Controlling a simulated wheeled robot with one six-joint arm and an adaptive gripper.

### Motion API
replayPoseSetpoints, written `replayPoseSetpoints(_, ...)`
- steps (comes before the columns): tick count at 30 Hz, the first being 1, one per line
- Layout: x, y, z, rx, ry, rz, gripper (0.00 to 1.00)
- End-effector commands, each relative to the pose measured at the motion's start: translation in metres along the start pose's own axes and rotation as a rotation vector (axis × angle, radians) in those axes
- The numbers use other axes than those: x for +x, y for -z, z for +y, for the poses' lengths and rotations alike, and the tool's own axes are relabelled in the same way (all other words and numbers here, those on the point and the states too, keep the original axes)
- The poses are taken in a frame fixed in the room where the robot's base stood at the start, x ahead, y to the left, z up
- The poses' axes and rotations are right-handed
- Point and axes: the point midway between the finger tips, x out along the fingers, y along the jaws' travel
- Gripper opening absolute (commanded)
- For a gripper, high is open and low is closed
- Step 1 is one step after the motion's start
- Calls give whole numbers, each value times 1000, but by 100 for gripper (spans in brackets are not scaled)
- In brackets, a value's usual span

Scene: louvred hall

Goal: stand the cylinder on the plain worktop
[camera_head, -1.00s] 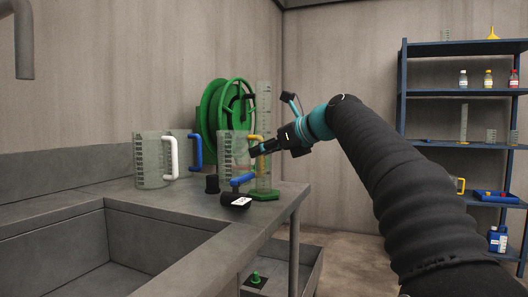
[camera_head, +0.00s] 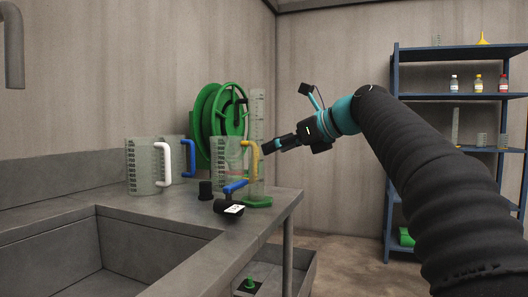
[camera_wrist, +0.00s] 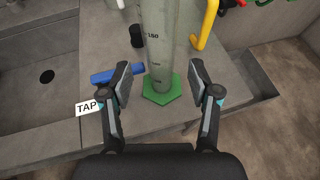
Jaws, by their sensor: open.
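The cylinder is a tall clear graduated cylinder (camera_head: 257,115) with a green hexagonal base (camera_head: 257,202). It stands upright near the right end of the grey worktop (camera_head: 190,222). My gripper (camera_head: 267,149) is open, its tips just right of the cylinder in the head view. In the wrist view the cylinder (camera_wrist: 157,38) lines up with the gap between the fingers of my gripper (camera_wrist: 160,68), its green base (camera_wrist: 162,88) below them. Nothing is held. The cylinder's top is out of the wrist view.
Clear jugs with white (camera_head: 161,163), blue (camera_head: 189,157) and yellow (camera_head: 250,159) handles stand left of the cylinder. A blue-handled tap with a tag (camera_head: 234,209) lies close to its base. A green hose reel (camera_head: 213,120) is behind. A sink (camera_head: 95,255) opens at front left; shelves (camera_head: 460,97) stand right.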

Motion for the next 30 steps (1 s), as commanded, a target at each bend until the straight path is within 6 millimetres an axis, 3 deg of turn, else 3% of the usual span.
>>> replayPoseSetpoints(3,-23,-1,0,0,3,-1,62)
replayPoseSetpoints(9,-44,0,0,1,1,0,62)
replayPoseSetpoints(22,-49,5,3,-29,8,13,62)
replayPoseSetpoints(26,-51,29,16,-172,40,81,62)
replayPoseSetpoints(30,-57,83,41,-454,66,223,62)
